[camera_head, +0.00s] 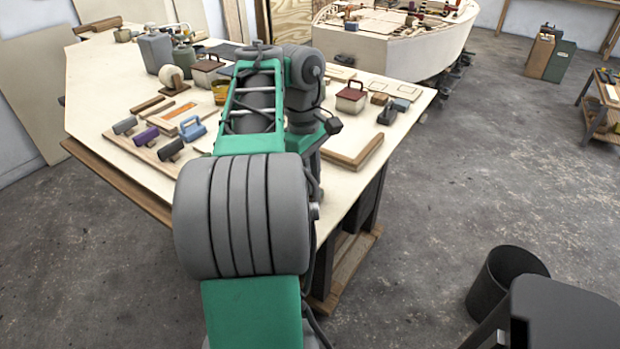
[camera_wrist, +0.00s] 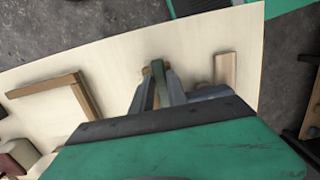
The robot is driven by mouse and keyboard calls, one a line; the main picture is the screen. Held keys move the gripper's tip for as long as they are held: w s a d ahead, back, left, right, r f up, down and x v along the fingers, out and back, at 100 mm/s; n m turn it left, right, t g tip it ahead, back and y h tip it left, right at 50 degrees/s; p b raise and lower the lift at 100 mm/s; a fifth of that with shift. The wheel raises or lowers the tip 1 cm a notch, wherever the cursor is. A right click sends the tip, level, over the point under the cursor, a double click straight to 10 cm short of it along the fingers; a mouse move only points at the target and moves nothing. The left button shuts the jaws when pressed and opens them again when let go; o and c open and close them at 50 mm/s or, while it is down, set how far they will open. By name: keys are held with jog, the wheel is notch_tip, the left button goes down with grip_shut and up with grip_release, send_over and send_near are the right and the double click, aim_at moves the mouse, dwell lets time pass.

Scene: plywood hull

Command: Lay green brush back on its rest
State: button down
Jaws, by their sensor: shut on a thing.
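My gripper (camera_wrist: 159,88) shows in the wrist view, its two grey fingers shut on the green brush (camera_wrist: 158,78). Only a narrow green part of the brush shows between the fingers, with a small brown bit beside the fingertips. The pale workbench top (camera_wrist: 200,44) is beneath it; I cannot tell the height of the brush over it. A light wooden strip (camera_wrist: 225,68) lies to the right of the fingers, apart from them. It may be the brush's rest, but I cannot tell. In the head view my arm hides the gripper and brush.
A wooden-edged corner piece (camera_wrist: 50,88) lies left of the gripper. A dark bin (camera_head: 505,280) stands on the floor at right.

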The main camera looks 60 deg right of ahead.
dwell(0.4)
jog(key=c, duration=1.2)
grip_release()
jog(key=shift+c, duration=0.2)
notch_tip(320, 180, up, 8)
jog(key=p, duration=0.7)
jog(key=shift+w, duration=0.45)
jog(key=shift+f, duration=0.15)
